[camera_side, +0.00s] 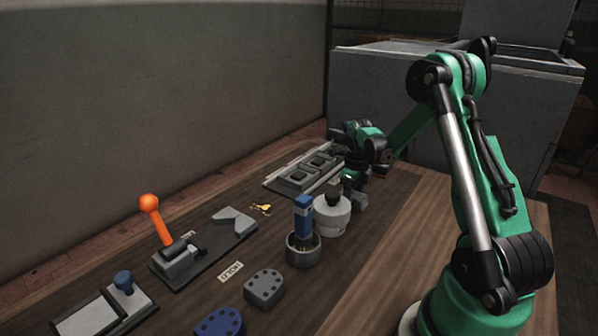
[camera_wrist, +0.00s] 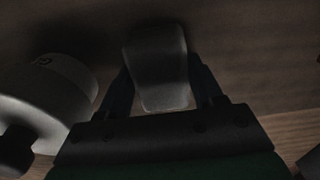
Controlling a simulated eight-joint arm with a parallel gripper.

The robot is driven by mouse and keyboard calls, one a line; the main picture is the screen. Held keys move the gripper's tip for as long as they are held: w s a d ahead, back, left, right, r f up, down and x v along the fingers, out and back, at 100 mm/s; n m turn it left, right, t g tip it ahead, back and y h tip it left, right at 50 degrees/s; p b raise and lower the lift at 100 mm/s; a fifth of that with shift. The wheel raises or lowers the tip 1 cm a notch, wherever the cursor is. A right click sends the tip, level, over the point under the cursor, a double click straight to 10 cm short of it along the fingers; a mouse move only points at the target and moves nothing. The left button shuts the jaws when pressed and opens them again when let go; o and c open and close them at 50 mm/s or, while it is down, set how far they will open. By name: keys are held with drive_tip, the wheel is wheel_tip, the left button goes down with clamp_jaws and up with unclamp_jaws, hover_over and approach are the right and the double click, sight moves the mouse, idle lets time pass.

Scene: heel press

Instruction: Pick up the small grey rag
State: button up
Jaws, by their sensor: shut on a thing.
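The small grey rag (camera_wrist: 157,65) is a pale grey, softly rounded block in the wrist view. It sits between the two dark fingers of my gripper (camera_wrist: 160,78), which are shut on its sides. In the side view the rag (camera_side: 361,201) shows as a small grey shape just under my gripper (camera_side: 356,190), behind the white round pot. It is low at the wooden table; I cannot tell whether it touches the top.
A white round pot (camera_side: 331,216) with a black knob stands close by; it also shows at left in the wrist view (camera_wrist: 48,92). A grey cup (camera_side: 303,249) holds a blue-handled tool (camera_side: 303,215). A panel (camera_side: 304,173) lies behind.

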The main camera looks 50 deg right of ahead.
wheel_tip(320, 180, up, 20)
idle(0.6)
